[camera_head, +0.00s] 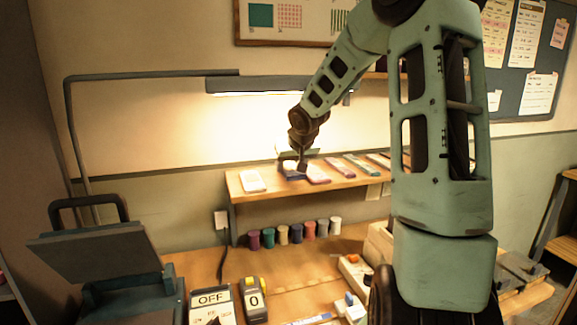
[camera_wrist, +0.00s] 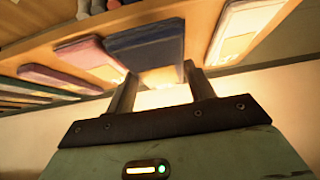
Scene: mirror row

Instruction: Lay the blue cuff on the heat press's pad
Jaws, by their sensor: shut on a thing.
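The blue cuff (camera_head: 292,173) is a flat dark blue piece at the raised wooden shelf, between a pale piece and a pink one. It also shows in the wrist view (camera_wrist: 146,42), with its near end between my fingers. My gripper (camera_head: 297,161) is shut on that end; it also shows in the wrist view (camera_wrist: 160,76). I cannot tell whether the cuff is clear of the shelf. The heat press (camera_head: 95,248) stands at the lower left, its dark upper plate raised and tilted. Its pad is not clearly visible.
The shelf (camera_head: 245,201) holds several flat coloured pieces close beside the cuff. Several thread spools (camera_head: 283,235) stand below it. An OFF sign (camera_head: 211,299) and a yellow-grey device (camera_head: 253,300) stand right of the press. A lamp (camera_head: 270,86) hangs above the shelf.

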